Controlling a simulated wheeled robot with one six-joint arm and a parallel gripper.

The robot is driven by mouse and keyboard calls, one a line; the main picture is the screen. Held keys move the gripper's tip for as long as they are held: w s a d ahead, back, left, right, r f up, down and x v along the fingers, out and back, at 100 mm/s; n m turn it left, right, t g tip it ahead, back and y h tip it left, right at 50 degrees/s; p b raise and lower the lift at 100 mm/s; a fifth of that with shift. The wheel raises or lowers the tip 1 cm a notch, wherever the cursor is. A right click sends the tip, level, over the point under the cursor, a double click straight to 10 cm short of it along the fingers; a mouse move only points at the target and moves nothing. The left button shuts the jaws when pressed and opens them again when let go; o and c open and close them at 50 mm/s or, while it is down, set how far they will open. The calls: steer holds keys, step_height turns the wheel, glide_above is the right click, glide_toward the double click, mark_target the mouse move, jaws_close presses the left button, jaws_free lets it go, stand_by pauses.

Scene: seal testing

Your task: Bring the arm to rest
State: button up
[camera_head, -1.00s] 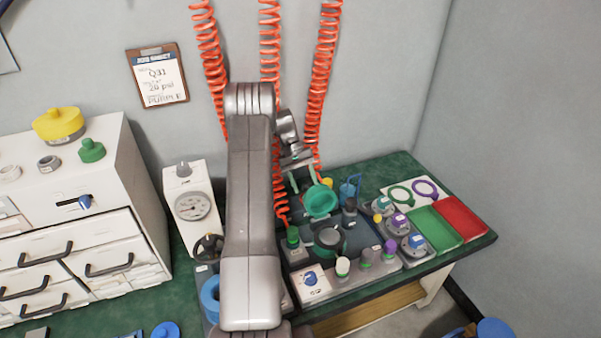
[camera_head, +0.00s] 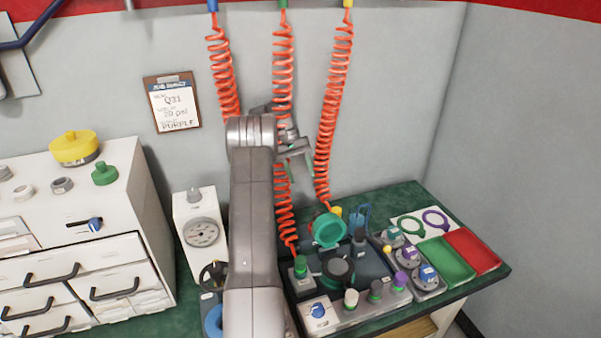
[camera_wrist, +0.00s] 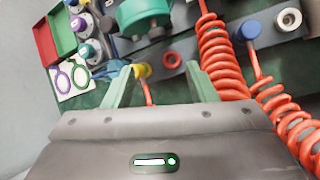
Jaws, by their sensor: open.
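My gripper (camera_head: 300,172) is raised above the back of the green workbench (camera_head: 408,194), in front of the orange coiled hoses. In the wrist view its two pale green fingers (camera_wrist: 158,88) stand apart with nothing between them. A large green cap-like part (camera_wrist: 142,14) lies beyond the fingertips in the wrist view. In the head view that green part (camera_head: 328,230) sits on the test station, below and right of my gripper. My arm crosses the middle of the head view and hides part of the bench.
Orange coiled hoses (camera_head: 328,110) hang close beside my gripper; one (camera_wrist: 225,60) is right of the fingers in the wrist view. A white drawer cabinet (camera_head: 135,200) and gauge box (camera_head: 201,232) stand left. Green (camera_head: 447,262) and red (camera_head: 474,250) trays lie right.

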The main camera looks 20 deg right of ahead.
steer(key=x, duration=1.3)
steer(key=shift+s+d+f, duration=0.2)
steer(key=shift+f, duration=0.05)
